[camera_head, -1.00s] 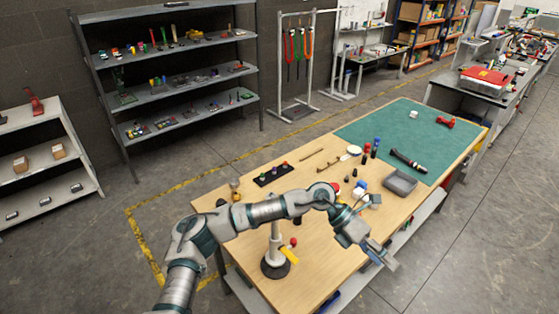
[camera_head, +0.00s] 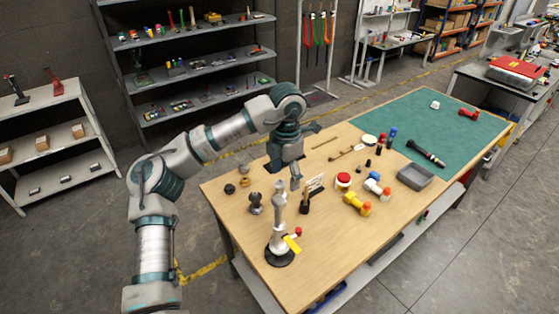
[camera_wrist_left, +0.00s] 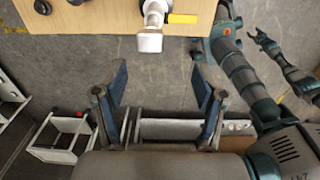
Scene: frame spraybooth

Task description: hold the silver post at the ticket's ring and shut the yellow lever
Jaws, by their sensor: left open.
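The silver post (camera_head: 279,226) stands upright on a round black base near the table's front left edge. A yellow lever (camera_head: 292,243) sticks out from its side, low down. In the left wrist view the post (camera_wrist_left: 152,12) and yellow lever (camera_wrist_left: 182,18) are at the top. A white ticket (camera_head: 315,183) stands in a small dark holder behind the post; its marking is too small to read. My left gripper (camera_head: 306,157) is open and empty, above the table beyond the post and apart from it. Its spread fingers show in the left wrist view (camera_wrist_left: 160,85). My right gripper (camera_wrist_left: 262,42) appears small there.
A dark grey knob-like piece (camera_head: 256,203) stands left of the post. A red-topped button (camera_head: 343,181), a yellow-and-orange piece (camera_head: 357,203) and a grey tray (camera_head: 415,176) lie to the right. The green mat (camera_head: 455,140) is mostly free.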

